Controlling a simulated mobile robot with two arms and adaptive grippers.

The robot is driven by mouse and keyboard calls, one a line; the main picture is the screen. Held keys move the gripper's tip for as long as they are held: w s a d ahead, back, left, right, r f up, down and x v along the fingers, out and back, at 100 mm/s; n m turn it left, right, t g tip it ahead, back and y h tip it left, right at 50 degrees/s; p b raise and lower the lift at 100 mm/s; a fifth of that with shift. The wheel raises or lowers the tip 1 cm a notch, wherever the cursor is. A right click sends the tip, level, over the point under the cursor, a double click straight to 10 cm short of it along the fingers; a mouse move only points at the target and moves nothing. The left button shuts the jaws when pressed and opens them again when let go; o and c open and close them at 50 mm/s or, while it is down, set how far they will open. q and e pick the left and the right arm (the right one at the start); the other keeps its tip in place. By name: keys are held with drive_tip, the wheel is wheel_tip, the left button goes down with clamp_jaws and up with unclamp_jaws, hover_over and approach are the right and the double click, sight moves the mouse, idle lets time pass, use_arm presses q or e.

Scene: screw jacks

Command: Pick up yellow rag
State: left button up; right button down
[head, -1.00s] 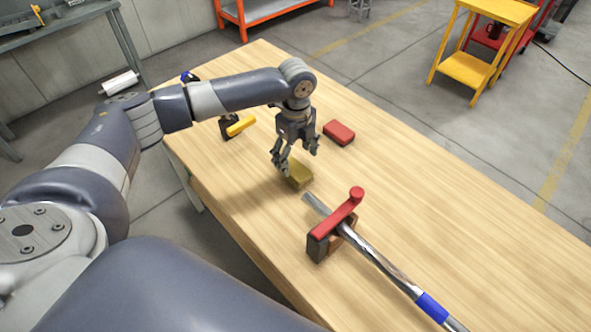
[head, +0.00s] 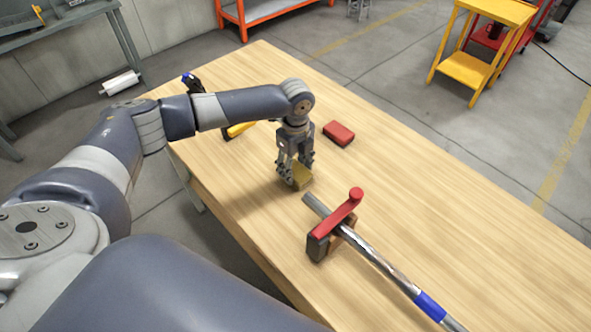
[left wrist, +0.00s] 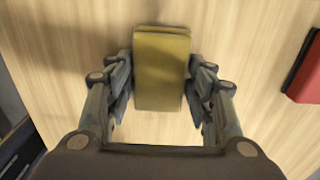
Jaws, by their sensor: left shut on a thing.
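The yellow rag (head: 302,176) is a small folded block on the wooden table. It also shows in the left wrist view (left wrist: 161,70), between the two fingers. My left gripper (head: 294,178) points down at the rag, and its fingers are shut on the rag's two sides in the left wrist view (left wrist: 161,85). The fingers hide part of the rag in the head view. I cannot tell whether the rag is clear of the table. My right gripper is not in view.
A red folded block (head: 339,133) lies just behind the rag. A red-handled clamp (head: 335,225) holds a metal bar (head: 380,262) to the right front. A yellow-handled tool (head: 238,130) is partly behind my arm. The table's right side (head: 450,220) is clear.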

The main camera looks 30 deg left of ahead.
sight(296, 169)
use_arm(q)
wheel_tip(296, 169, up, 10)
drive_tip(key=b, duration=0.1)
idle(0.4)
drive_tip(key=o, duration=0.5)
drive_tip(key=c, duration=0.4)
